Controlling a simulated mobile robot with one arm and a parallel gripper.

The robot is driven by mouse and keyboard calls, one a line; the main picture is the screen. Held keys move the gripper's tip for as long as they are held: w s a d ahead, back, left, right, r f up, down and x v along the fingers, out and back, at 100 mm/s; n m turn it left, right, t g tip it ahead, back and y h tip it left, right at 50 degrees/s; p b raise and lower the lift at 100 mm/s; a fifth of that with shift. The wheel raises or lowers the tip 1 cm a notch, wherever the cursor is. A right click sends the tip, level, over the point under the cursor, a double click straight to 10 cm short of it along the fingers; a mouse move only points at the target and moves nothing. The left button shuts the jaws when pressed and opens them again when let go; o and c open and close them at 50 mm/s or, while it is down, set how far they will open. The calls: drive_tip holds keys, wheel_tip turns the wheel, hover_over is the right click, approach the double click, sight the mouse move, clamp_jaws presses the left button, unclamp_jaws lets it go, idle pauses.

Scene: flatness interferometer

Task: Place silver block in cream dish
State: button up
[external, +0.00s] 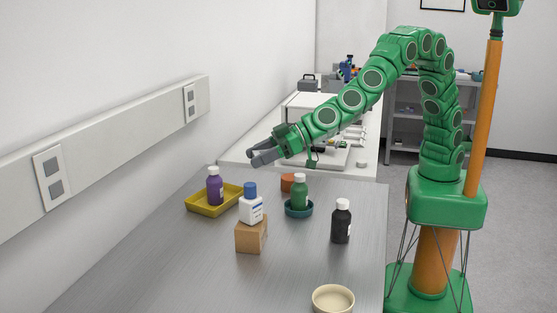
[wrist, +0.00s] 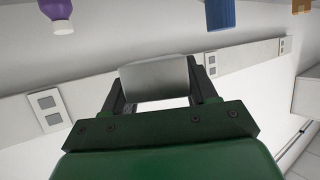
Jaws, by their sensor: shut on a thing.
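The silver block (wrist: 155,78) is a plain grey block in the wrist view, held between the two fingers of my gripper (wrist: 160,85). In the external view my gripper (external: 262,152) is in the air above the far part of the metal table, and the block is hard to tell apart from the grey fingers. The cream dish (external: 333,296) is a round, empty, shallow bowl at the near right edge of the table in the external view, well apart from my gripper.
A purple bottle (external: 214,186) stands in a yellow tray (external: 196,207). A blue-capped white bottle (external: 251,207) stands on a cardboard box (external: 250,237). A green bottle (external: 300,191) sits in a teal dish (external: 298,212). A black bottle (external: 341,223) stands between my gripper and the cream dish.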

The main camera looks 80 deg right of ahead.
drive_tip(key=s+a+f+n+g+y, duration=0.1)
drive_tip(key=s+a, duration=0.4)
drive_tip(key=s, duration=0.6)
drive_tip(key=s+a+f+n+y, duration=0.1)
drive_tip(key=s+a, duration=0.4)
drive_tip(key=s, duration=0.5)
drive_tip(key=s+a+f+n+g+y, duration=0.1)
drive_tip(key=s+a, duration=0.3)
drive_tip(key=s, duration=0.7)
hover_over(343, 309)
drive_tip(key=f, duration=0.9)
drive_tip(key=shift+s+d+f, duration=0.1)
drive_tip(key=shift+d+f, duration=0.1)
drive_tip(key=shift+d, duration=0.05)
drive_tip(key=shift+a+f, duration=0.2)
drive_tip(key=shift+f, duration=0.2)
drive_tip(key=shift+a+f, duration=0.1)
drive_tip(key=shift+f, duration=1.45)
drive_tip(key=shift+f, duration=0.2)
drive_tip(key=o, duration=1.2)
